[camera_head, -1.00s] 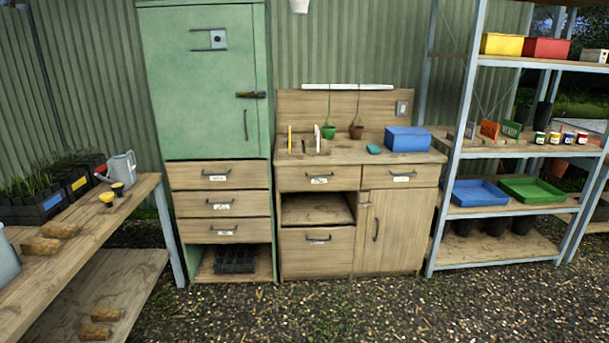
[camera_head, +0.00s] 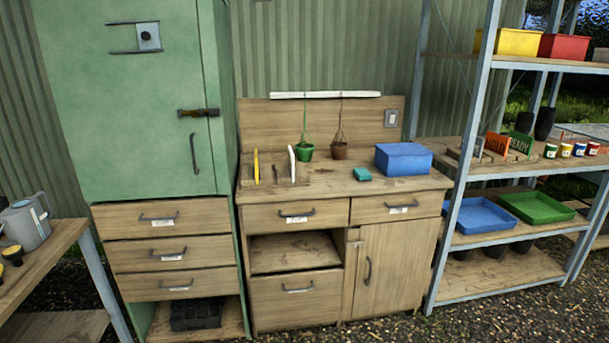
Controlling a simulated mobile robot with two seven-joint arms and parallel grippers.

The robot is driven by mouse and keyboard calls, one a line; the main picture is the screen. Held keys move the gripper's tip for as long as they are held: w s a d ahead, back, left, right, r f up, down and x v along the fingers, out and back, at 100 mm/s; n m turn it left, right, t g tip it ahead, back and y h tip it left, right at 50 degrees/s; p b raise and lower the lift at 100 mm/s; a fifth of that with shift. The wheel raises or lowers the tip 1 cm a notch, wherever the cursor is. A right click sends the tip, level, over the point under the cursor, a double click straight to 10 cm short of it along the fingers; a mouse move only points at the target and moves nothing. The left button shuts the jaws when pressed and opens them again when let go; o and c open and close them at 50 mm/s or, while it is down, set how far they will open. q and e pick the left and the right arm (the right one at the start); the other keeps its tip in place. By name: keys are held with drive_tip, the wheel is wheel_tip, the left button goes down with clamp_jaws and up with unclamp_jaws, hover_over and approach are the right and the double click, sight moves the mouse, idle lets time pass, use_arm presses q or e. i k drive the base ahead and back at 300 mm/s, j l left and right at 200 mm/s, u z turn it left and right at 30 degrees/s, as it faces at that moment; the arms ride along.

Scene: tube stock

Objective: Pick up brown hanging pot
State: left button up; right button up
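The brown hanging pot (camera_head: 340,151) hangs on brown cords from a white rail (camera_head: 325,95) above the wooden workbench (camera_head: 345,183). It is small and hangs close over the worktop, in front of the wooden back panel. A green hanging pot (camera_head: 305,152) hangs just to its left from the same rail. Neither of my grippers shows in the head view.
A blue box (camera_head: 404,159) and a teal item (camera_head: 362,174) lie right of the pots. A rack with yellow and white uprights (camera_head: 292,164) stands left. A green cabinet (camera_head: 128,100) and metal shelving (camera_head: 487,64) flank the bench. Gravel ground (camera_head: 385,327) in front is clear.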

sight(337, 150)
drive_tip(key=i+z, duration=0.25)
drive_tip(key=i, duration=1)
